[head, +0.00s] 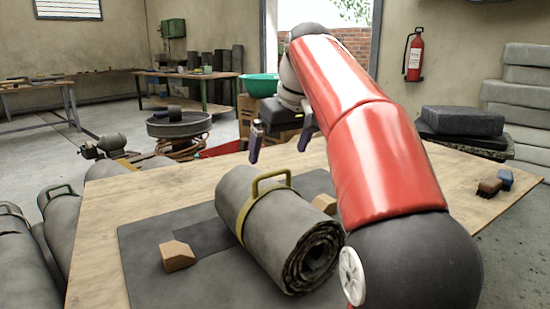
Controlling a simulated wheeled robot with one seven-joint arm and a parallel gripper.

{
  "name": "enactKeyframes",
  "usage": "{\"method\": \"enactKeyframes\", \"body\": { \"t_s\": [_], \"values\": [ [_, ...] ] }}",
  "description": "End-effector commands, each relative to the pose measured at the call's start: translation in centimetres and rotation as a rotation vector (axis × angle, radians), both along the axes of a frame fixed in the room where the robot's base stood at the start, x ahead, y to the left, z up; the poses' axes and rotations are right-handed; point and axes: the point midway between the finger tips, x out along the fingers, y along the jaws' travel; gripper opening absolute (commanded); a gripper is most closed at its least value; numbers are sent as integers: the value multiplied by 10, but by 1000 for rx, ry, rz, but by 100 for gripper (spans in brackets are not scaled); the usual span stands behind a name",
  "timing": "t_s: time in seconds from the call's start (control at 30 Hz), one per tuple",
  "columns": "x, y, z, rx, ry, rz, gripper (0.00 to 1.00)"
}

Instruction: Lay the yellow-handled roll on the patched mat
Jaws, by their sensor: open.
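The yellow-handled roll (279,232) is a thick grey rolled sheet with a yellow strap and a raised handle (270,176). It lies on its side on a dark grey mat (140,262) on the wooden table, its spiral end towards the lower right. The mat shows a darker rectangular patch (208,236), partly hidden by the roll. A wooden wedge (178,256) sits left of the roll, and another (325,204) right of it. My gripper (281,145) is open and empty, its fingers pointing down, appearing above and beyond the handle and clear of it.
Grey rolls, one with a green handle (58,196), lie left of the table (100,215). Two small brushes or blocks (489,187) sit at the table's right. A dark stacked slab (462,121) stands behind. The table's left strip is clear. My red arm hides part of the right side.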

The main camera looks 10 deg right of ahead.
Motion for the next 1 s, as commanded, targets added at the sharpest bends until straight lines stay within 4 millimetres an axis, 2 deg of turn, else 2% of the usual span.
{"method": "enactKeyframes", "body": {
  "t_s": [0.03,0.23,0.63,0.73,0.87,1.0],
  "values": [
    [-3,-1,13,0,-3,0,100],
    [-12,-4,32,0,0,0,100],
    [-14,-5,35,0,0,0,100],
    [-20,-4,34,2,-1,-9,100],
    [-42,-2,25,8,-8,-52,100],
    [-83,2,-1,18,-22,-122,100]
  ]
}}
